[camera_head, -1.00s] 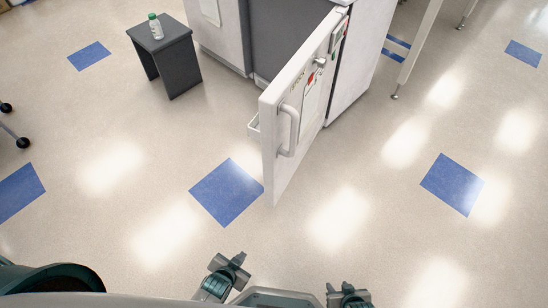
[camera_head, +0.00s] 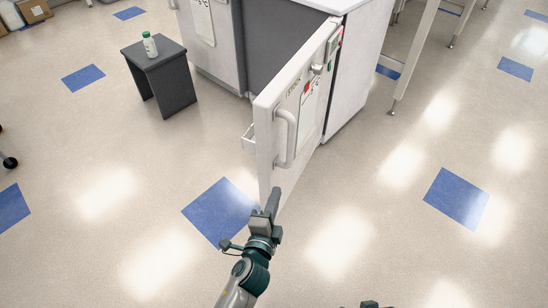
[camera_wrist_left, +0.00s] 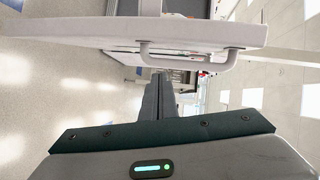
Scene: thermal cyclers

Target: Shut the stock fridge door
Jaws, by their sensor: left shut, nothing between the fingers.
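The stock fridge door (camera_head: 302,105) is white and stands wide open, swung out toward me, with a curved white handle (camera_head: 286,138) on its outer face. The fridge body (camera_head: 352,75) is behind it on the right. My left gripper (camera_head: 272,200) is shut and empty, just below and in front of the door's free edge; whether it touches cannot be told. In the left wrist view the shut fingers (camera_wrist_left: 158,98) point at the door (camera_wrist_left: 90,32) and its handle (camera_wrist_left: 188,55). Of my right gripper (camera_head: 368,304) only a small tip shows at the bottom edge.
A dark stool (camera_head: 160,65) with a white bottle with a green cap (camera_head: 150,44) stands left of the door. A white cabinet (camera_head: 212,35) is behind it. Table legs (camera_head: 420,55) stand at the right. The floor around the door is clear.

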